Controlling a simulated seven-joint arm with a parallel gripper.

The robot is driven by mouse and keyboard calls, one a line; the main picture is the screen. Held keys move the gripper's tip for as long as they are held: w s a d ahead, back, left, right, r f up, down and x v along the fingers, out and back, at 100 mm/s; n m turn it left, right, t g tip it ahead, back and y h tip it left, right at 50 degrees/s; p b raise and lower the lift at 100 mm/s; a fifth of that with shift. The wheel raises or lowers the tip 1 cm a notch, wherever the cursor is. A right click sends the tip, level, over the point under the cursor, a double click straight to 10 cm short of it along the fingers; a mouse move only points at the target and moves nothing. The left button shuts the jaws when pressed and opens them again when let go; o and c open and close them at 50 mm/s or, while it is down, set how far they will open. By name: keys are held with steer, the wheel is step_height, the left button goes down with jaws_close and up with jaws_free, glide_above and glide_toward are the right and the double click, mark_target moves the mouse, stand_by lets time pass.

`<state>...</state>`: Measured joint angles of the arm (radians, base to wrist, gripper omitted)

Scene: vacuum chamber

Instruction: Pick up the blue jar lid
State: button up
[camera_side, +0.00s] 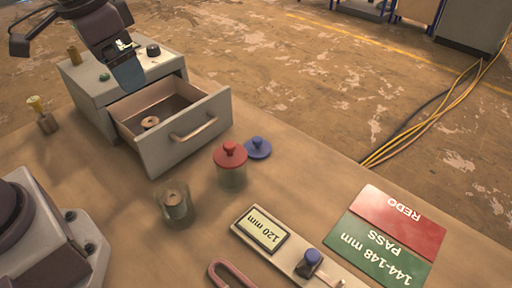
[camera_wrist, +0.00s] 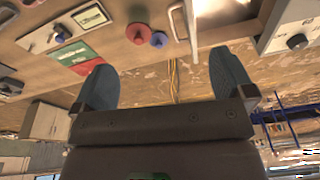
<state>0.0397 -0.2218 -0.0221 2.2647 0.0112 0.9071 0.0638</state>
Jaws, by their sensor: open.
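The blue jar lid (camera_side: 259,149) with a round knob lies on the bench, just behind and right of a jar with a red lid (camera_side: 230,154). In the wrist view the blue lid (camera_wrist: 159,40) shows beside the red lid (camera_wrist: 138,33), both toward the top of the picture. My gripper (camera_side: 127,76) is up over the drawer cabinet, well to the left of the blue lid. In the wrist view its two blue-grey fingers (camera_wrist: 161,62) are spread wide with nothing between them.
An open drawer (camera_side: 205,112) with a small round piece inside juts toward the lids. A lidless jar (camera_side: 175,205) stands nearer the front. A gauge reading 120 mm (camera_side: 262,229) and a red and green sign (camera_side: 390,236) lie to the right. Bench around the blue lid's right is clear.

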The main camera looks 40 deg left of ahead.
steer(key=w+d+f+m+g, duration=0.25)
steer(key=w+f+m, duration=0.45)
steer(key=w, duration=0.5)
steer(key=m, duration=1.3)
glide_above(258, 140)
step_height(258, 140, down, 12)
step_height(258, 140, down, 12)
steer(key=shift+w+r, duration=0.1)
steer(key=c, duration=0.9)
